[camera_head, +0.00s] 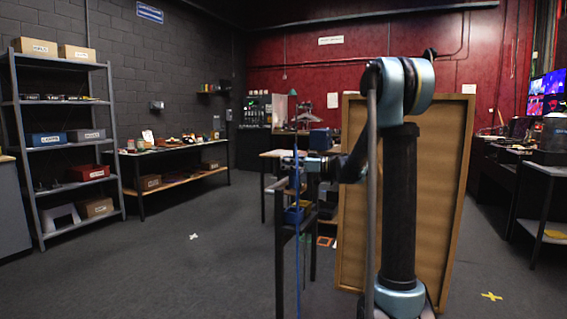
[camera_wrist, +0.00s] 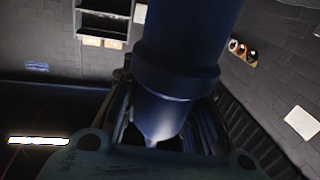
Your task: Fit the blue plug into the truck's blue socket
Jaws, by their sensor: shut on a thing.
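My gripper (camera_head: 290,161) is at the end of my arm, left of the brown panel in the head view, and small there. In the wrist view a thick dark blue cylinder (camera_wrist: 185,45), which looks like the blue plug, fills the upper middle. It has a collar and a narrower, paler end between my fingers (camera_wrist: 155,143), which are shut on it. A thin blue cable (camera_head: 297,235) hangs straight down below my gripper in the head view. I cannot make out a truck or a blue socket in either view.
A brown panel (camera_head: 350,220) stands behind my arm. A dark-legged table (camera_head: 272,154) is near my gripper, with a blue box (camera_head: 320,139) close by. A grey shelf rack (camera_head: 37,170) and a long bench (camera_head: 180,147) stand at left.

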